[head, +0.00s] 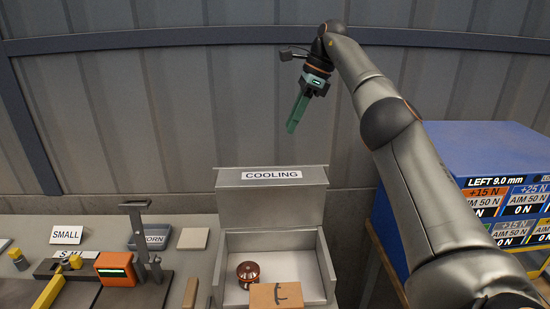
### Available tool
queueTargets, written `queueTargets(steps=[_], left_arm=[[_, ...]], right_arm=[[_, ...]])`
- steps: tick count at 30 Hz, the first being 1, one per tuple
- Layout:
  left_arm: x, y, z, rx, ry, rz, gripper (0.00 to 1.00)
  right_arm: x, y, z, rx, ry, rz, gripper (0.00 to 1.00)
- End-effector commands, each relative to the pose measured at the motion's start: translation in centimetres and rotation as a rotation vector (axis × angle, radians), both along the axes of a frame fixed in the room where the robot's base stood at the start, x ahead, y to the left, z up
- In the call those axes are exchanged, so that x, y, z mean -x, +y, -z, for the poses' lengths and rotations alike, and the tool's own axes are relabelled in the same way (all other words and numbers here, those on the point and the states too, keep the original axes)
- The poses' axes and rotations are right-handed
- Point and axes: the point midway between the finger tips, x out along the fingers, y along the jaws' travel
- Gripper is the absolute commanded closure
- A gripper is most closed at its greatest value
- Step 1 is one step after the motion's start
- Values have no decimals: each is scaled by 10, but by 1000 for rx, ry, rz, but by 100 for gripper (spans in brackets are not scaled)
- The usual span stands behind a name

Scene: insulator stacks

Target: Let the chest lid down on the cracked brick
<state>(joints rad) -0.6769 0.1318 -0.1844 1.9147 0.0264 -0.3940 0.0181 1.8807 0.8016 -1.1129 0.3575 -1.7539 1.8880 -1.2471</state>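The grey chest (327,268) stands open on the bench, low in the middle of the head view. Its lid (270,208), with a COOLING label, is raised at the back. The tan brick (265,297) with a dark crack mark shows at the front of the chest, cut by the picture's bottom edge; I cannot tell whether it rests on the floor or the rim. My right gripper (293,128) is high above the lid, touching nothing. Its green fingers point down and overlap, so their opening is unclear. My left gripper is not in view.
A brown ribbed insulator (248,274) sits in the chest, left of the brick. To the left are an orange device (115,268), a grey upright stand (143,240) and several labelled plates. A blue cabinet (450,150) with display panels stands at right. A ribbed metal wall closes the back.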

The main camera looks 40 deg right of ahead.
Motion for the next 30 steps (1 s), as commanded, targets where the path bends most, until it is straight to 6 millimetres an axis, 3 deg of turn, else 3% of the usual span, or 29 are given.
queueTargets(steps=[5, 18, 24, 30], left_arm=[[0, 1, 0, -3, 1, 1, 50], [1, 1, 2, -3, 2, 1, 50], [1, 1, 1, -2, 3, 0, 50], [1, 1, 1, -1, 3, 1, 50]], right_arm=[[-3, 4, 18, 1, 3, -2, 73], [-24, 28, 92, 0, 2, -1, 73], [-28, 33, 107, -1, 2, 0, 73], [-29, 34, 109, -1, 0, 0, 73]])
